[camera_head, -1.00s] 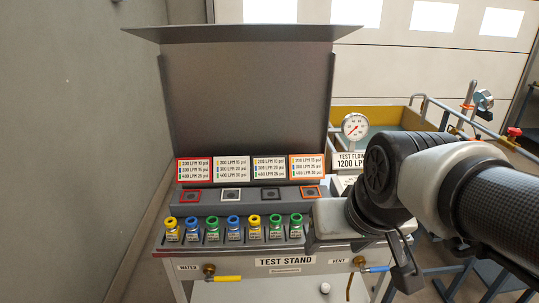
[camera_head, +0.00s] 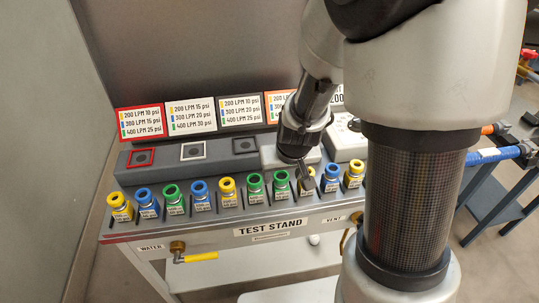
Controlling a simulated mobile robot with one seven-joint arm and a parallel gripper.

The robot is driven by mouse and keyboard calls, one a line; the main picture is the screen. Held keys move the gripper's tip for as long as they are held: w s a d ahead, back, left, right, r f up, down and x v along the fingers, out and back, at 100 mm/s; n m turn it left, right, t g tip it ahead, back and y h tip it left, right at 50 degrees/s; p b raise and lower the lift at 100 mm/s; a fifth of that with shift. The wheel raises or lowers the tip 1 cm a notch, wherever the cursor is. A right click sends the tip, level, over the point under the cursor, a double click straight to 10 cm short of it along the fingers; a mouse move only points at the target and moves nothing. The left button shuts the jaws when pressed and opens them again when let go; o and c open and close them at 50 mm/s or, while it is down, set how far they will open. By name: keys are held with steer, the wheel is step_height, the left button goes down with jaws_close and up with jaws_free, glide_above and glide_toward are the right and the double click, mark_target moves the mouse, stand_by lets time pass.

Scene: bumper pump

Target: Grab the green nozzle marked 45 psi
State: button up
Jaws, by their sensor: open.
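Three green nozzles stand in the front row of the test stand (camera_head: 215,237): one toward the left (camera_head: 172,197), and two side by side near the middle, a left one (camera_head: 254,188) and a right one (camera_head: 281,184). Their small white labels are too blurred to read, so I cannot tell which is marked 45 psi. My gripper (camera_head: 306,180) is open and points down over the row. Its fingers are just right of the right-hand middle green nozzle and partly cover a yellow nozzle (camera_head: 309,185). I see no nozzle held.
Blue nozzles (camera_head: 147,202) and yellow nozzles (camera_head: 119,206) stand close on both sides of the green ones. Behind the row is a grey raised block (camera_head: 165,171) with framed sockets. Rating signs (camera_head: 190,115) stand behind it. My arm hides the right end of the stand.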

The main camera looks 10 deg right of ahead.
mark_target(282, 182)
steer(key=b+x, duration=0.1)
steer(key=x, duration=0.4)
steer(key=b+x, duration=0.1)
steer(key=x, duration=0.3)
steer(key=shift+d+b, duration=0.3)
steer(key=shift+c, duration=0.2)
steer(key=c, duration=1.3)
